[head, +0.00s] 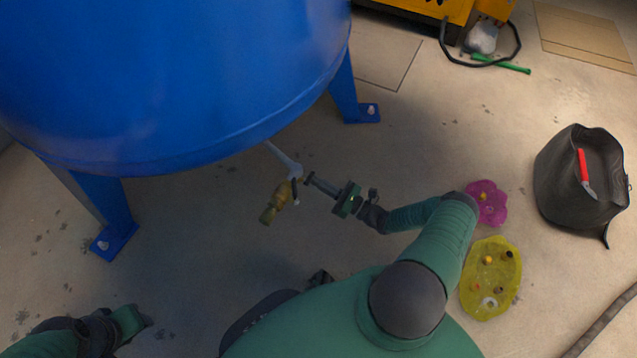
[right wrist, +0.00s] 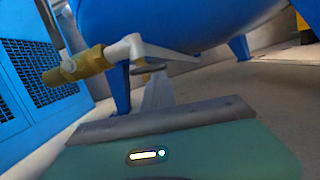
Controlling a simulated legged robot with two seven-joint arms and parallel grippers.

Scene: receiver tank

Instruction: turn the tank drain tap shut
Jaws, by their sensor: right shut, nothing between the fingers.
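The brass drain tap (head: 268,214) hangs on a pale pipe (head: 284,159) under the blue tank (head: 190,80). A small dark and light handle (head: 295,191) shows on its right side. In the right wrist view the brass tap body (right wrist: 80,66) is at upper left, joined to the pale pipe (right wrist: 135,45). My right gripper (head: 311,178) is shut and empty, its tip just right of the tap in the head view; I cannot tell whether it touches. The gripper also shows in the wrist view (right wrist: 153,75). My left gripper (head: 132,320) is at lower left, its fingers unclear.
Tank legs (head: 345,92) stand on the floor either side of the tap. At right are a pink flower-shaped dish (head: 497,213), a yellow tray (head: 473,303) with small parts, and a dark bag (head: 560,190) with red-handled pliers (head: 583,168). A blue vented cabinet (right wrist: 25,110) stands left in the wrist view.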

